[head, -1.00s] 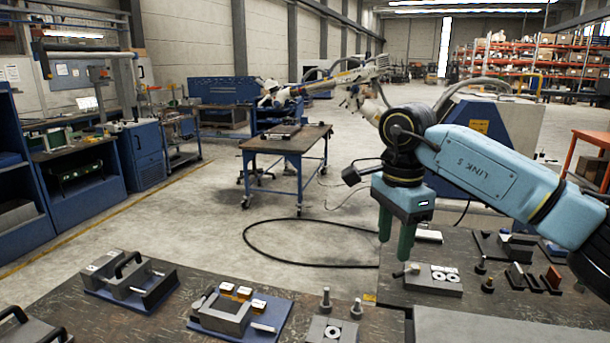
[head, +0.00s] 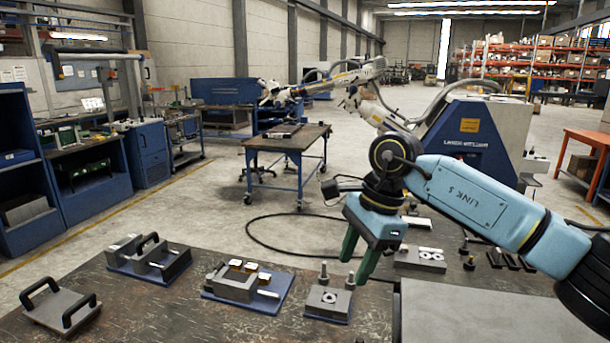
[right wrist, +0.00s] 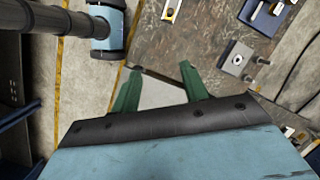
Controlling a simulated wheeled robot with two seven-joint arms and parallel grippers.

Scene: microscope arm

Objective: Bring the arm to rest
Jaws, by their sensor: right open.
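A pale jointed arm (head: 352,78) reaches left from the blue and white machine (head: 470,135) behind the benches. Its free end (head: 272,92) hangs in the air near the wheeled table; its small parts are too far off to read. My right gripper (head: 356,258) is open and empty, with green fingers tilted down over the near bench, well in front of that arm. In the right wrist view its two fingers (right wrist: 160,70) are apart, with a pale grey surface behind them. My left gripper is not in view.
The near bench (head: 100,320) holds a plate with two handles (head: 60,305), blue-based fixtures (head: 148,260) and a block with pegs (head: 328,300). A wheeled table (head: 285,140) stands beyond. A cable (head: 270,240) lies on the otherwise open floor.

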